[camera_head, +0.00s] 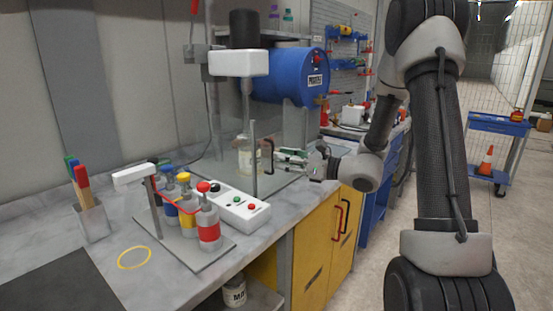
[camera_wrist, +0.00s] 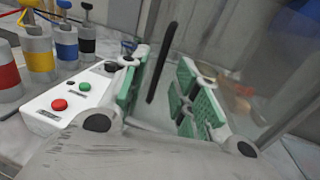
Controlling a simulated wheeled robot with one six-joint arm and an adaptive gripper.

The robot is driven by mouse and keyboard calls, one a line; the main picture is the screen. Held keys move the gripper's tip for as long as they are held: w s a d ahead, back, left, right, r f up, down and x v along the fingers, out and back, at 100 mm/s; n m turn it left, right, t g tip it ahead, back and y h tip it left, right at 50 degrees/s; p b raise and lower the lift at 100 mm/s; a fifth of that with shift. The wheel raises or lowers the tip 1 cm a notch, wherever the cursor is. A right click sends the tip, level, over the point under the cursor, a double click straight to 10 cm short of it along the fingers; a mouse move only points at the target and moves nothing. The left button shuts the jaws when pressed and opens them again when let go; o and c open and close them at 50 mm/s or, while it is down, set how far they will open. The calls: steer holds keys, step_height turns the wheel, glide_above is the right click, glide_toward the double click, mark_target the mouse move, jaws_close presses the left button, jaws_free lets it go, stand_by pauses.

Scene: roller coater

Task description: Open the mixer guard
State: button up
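The mixer (camera_head: 238,63) stands at the back of the bench, with a white head and a black motor on top. A glass jar (camera_head: 246,158) is beneath it. The mixer guard is a clear panel that also shows in the wrist view (camera_wrist: 228,55). Its black upright handle (camera_head: 269,154) shows in the wrist view too (camera_wrist: 162,62). My gripper (camera_head: 288,158) is at the handle's right side in the head view. In the wrist view its green-padded fingers (camera_wrist: 163,95) are apart, with the handle between and beyond them. Contact is not visible. The guard appears closed.
A white control box (camera_head: 240,208) with red and green buttons lies in front of the mixer. A rack of colored bottles (camera_head: 186,215) and a brush cup (camera_head: 92,218) stand to the left. A blue drum (camera_head: 285,77) is behind.

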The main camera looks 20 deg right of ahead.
steer(key=shift+x, duration=1.4)
jaws_close()
steer(key=shift+s+d, duration=0.1)
